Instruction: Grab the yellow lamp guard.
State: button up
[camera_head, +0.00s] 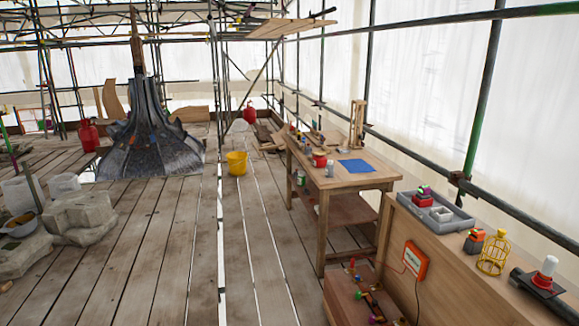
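A grey tray (460,222) lies on the same bench, farther left. A wooden worktable (325,182) with tools and a blue sheet (356,166) stands beyond. Scaffold poles run along the right. The plank floor (185,260) left of the benches is mostly clear.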

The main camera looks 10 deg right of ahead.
aim_at(501, 236)
jog(key=u, duration=0.2)
jog(key=i, duration=1.45)
jog(key=z, duration=0.55)
